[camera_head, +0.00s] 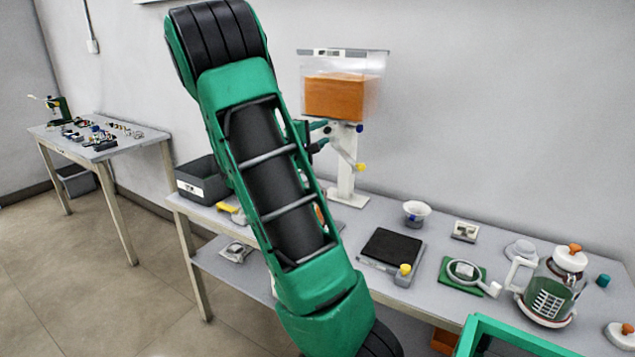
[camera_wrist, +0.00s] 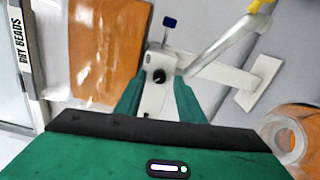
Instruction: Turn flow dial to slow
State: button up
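The dispenser has a clear hopper of orange beads (camera_head: 335,97) on a white stand (camera_head: 346,182); its orange beads also show in the wrist view (camera_wrist: 108,48). The flow dial (camera_wrist: 159,76) is a small black round knob on a white block, seen in the wrist view. My gripper (camera_wrist: 158,84) is open, with one green finger on each side of the block and the dial between them. I cannot tell whether the fingers touch anything. In the head view my arm hides most of the gripper, and the dial cannot be made out.
A blue-tipped lever (camera_wrist: 169,22) and a yellow-tipped tube (camera_wrist: 225,45) are close to my fingers. On the table are a dark bin (camera_head: 203,180), a black scale (camera_head: 391,248), a white bowl (camera_head: 416,212) and a glass jug (camera_head: 548,290). A side table (camera_head: 70,135) stands at left.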

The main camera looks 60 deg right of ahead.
jog(key=m, duration=0.4)
jog(key=shift+m, duration=0.3)
jog(key=m, duration=0.4)
jog(key=shift+m, duration=0.3)
jog(key=m, duration=0.4)
jog(key=shift+s+m, duration=0.1)
jog(key=shift+m, duration=0.3)
jog(key=m, duration=0.3)
jog(key=shift+m, duration=0.4)
jog(key=a, duration=1)
jog(key=s+a+f+g+y, duration=0.2)
jog(key=s+f+y, duration=0.4)
jog(key=s+f, duration=0.3)
jog(key=s+a+f+n+y, duration=0.2)
jog(key=s+a+f+y, duration=0.3)
jog(key=a, duration=0.4)
jog(key=shift+s+a+n+y, duration=0.2)
jog(key=shift+s+n+y, duration=0.2)
jog(key=shift+s+y, duration=0.3)
jog(key=shift+s, duration=0.1)
